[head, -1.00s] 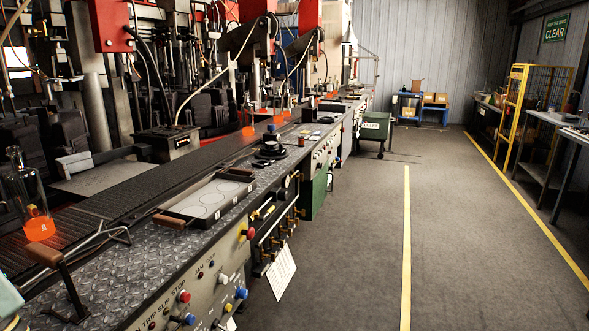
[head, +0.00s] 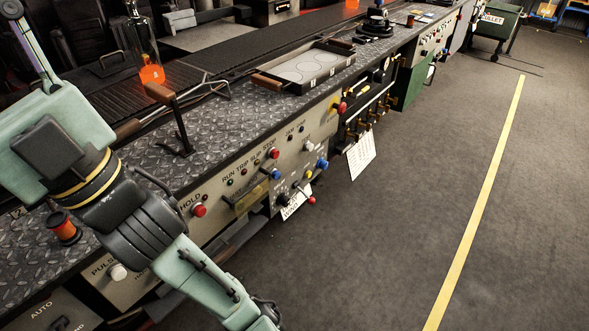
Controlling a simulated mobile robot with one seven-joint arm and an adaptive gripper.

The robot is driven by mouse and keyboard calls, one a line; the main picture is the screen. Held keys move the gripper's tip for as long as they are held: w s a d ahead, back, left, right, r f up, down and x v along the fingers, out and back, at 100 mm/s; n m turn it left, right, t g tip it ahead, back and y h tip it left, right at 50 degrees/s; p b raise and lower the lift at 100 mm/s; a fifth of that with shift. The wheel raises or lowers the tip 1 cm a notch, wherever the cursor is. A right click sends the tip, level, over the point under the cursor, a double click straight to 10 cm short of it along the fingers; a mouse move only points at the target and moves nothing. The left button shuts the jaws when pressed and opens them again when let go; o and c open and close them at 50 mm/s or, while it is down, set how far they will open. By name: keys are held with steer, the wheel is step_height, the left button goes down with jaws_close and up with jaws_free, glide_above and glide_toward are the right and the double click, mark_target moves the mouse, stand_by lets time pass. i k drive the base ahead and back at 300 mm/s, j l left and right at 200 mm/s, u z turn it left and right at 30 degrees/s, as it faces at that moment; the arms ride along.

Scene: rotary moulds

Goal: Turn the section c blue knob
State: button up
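Blue knobs sit on the grey control panel along the front of the machine. In the head view one blue knob (head: 275,173) is below a red button, and another blue knob (head: 322,164) is farther right, with a smaller blue one beside it. The section lettering is too small to read, so I cannot tell which knob belongs to section c. My pale green arm crosses the left side, in front of the near part of the panel, and runs down to the bottom edge. My gripper cannot be made out, and none of it is seen at a knob.
A grey tray (head: 312,65) and a glowing bottle (head: 150,72) are on the machine. The floor right of it is clear to a yellow line (head: 476,200).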

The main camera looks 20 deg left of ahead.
mark_target(322, 164)
steer(key=i+l, duration=0.1)
steer(key=i, duration=0.4)
steer(key=i+l, duration=0.15)
steer(key=i, duration=0.3)
